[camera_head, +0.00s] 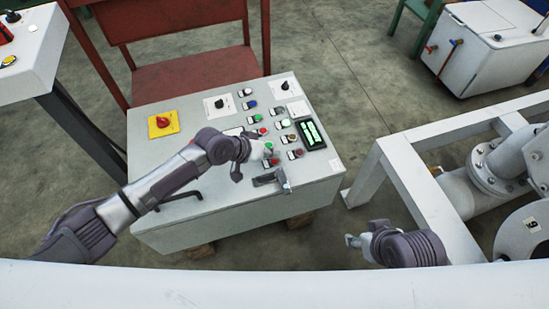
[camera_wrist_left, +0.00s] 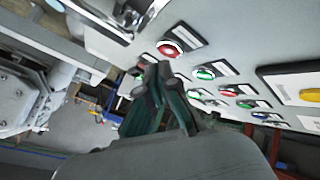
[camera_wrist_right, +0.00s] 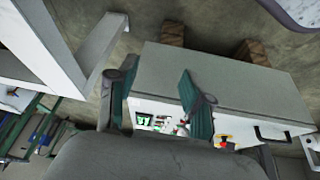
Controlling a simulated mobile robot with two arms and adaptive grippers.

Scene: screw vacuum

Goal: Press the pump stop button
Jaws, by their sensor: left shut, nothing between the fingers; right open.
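The control box (camera_head: 215,190) has rows of coloured buttons on its sloped top. The labels are too small to read, so I cannot tell which is the pump stop button. A red button (camera_head: 275,162) is near the front edge, beside my left gripper (camera_head: 264,153). In the left wrist view a red button (camera_wrist_left: 171,48) sits just beyond the shut fingertips (camera_wrist_left: 160,72); contact is unclear. Green (camera_wrist_left: 205,73) and other red buttons (camera_wrist_left: 228,94) are farther right. My right gripper (camera_head: 352,241) is open and empty, right of the box; its fingers show in the right wrist view (camera_wrist_right: 160,80).
A yellow plate with a red rotary switch (camera_head: 163,123) and a lit display (camera_head: 311,134) are on the panel. A white frame (camera_head: 415,185) and pipes (camera_head: 490,170) stand right. Floor between is clear.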

